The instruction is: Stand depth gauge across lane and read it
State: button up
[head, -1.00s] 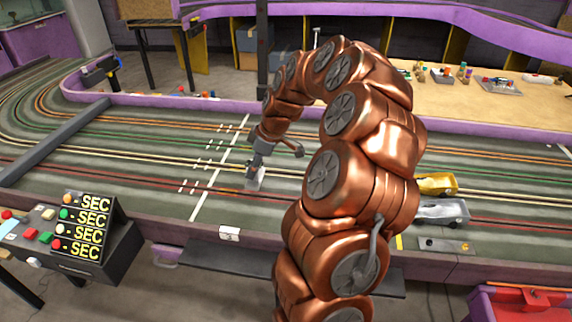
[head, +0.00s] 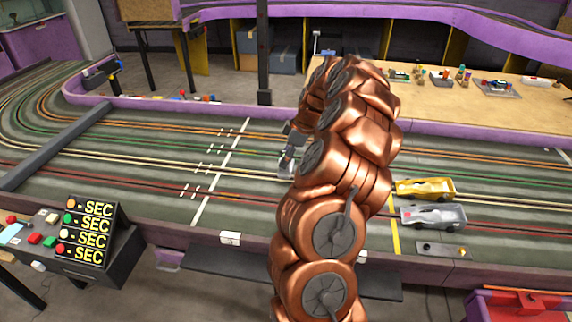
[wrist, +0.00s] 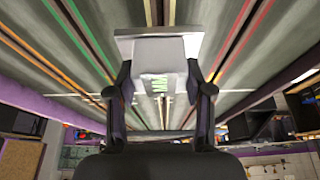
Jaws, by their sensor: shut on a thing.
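My gripper (wrist: 158,80) is shut on the depth gauge (wrist: 150,47), a pale grey block with a wider plate and a small lit green readout. The readout is too small to read. In the wrist view the gauge lies over the pale lane (wrist: 160,12), between the green lane at left and the red one at right. In the head view my gripper (head: 290,153) points down, with the gauge (head: 286,171) low over the track, partly hidden by my arm. I cannot tell whether it touches the track.
A yellow car (head: 425,188) and a silver car (head: 434,216) stand on the track to the right. A dark bar (head: 50,147) crosses it at left. A lap timer (head: 90,235) stands at front left. The track around the white line (head: 220,172) is clear.

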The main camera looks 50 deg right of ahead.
jog(key=shift+a+f+p, duration=0.1)
jog(key=shift+f+p, duration=0.25)
jog(key=shift+f, duration=1.35)
jog(key=shift+f, duration=0.15)
jog(key=o, duration=1.3)
jog(key=shift+c, duration=0.2)
